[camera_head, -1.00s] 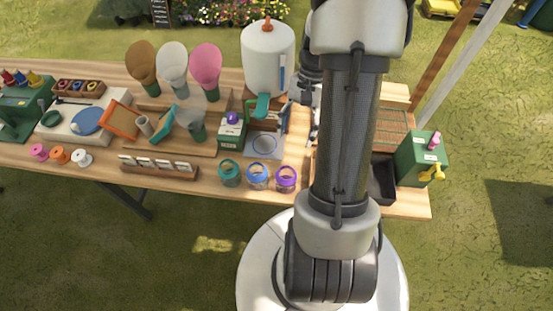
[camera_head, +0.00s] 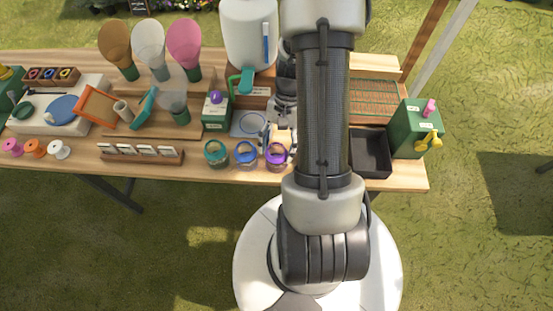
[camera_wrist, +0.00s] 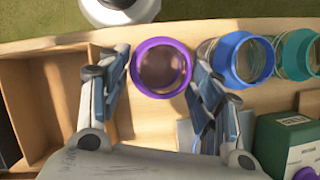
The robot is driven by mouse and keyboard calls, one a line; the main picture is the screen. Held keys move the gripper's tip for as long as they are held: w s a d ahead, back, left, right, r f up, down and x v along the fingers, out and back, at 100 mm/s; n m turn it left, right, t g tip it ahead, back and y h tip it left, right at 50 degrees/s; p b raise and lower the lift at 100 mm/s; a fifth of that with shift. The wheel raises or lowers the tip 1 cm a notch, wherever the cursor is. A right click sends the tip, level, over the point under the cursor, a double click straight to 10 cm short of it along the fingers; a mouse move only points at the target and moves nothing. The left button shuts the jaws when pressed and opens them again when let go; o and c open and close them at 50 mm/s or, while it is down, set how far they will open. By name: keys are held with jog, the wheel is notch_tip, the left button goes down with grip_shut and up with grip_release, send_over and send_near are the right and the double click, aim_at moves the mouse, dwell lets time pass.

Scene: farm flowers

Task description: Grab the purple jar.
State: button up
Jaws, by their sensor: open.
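The purple jar (camera_head: 276,154) is a clear jar with a purple rim, at the right end of a row of three near the table's front edge. In the wrist view the purple jar (camera_wrist: 162,68) stands upright between the two fingers of my gripper (camera_wrist: 161,80). The fingers are spread on either side of its rim, and a narrow gap shows at each side. In the head view my gripper (camera_head: 275,137) is just behind the jar, partly hidden by my arm.
A blue-rimmed jar (camera_head: 246,154) stands close beside it, then a teal-rimmed jar (camera_head: 216,153). A wooden divided box (camera_wrist: 52,95) lies on the other side in the wrist view. A green box with a purple knob (camera_head: 216,112) and a black tray (camera_head: 371,153) are nearby.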

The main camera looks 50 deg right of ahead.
aim_at(277, 155)
jog(key=b+x, duration=0.1)
jog(key=x, duration=0.2)
jog(key=shift+a+f, duration=0.1)
jog(key=shift+f, duration=0.2)
jog(key=shift+r, duration=0.1)
jog(key=shift+c, duration=0.6)
jog(key=c, duration=0.7)
jog(key=shift+r, duration=0.15)
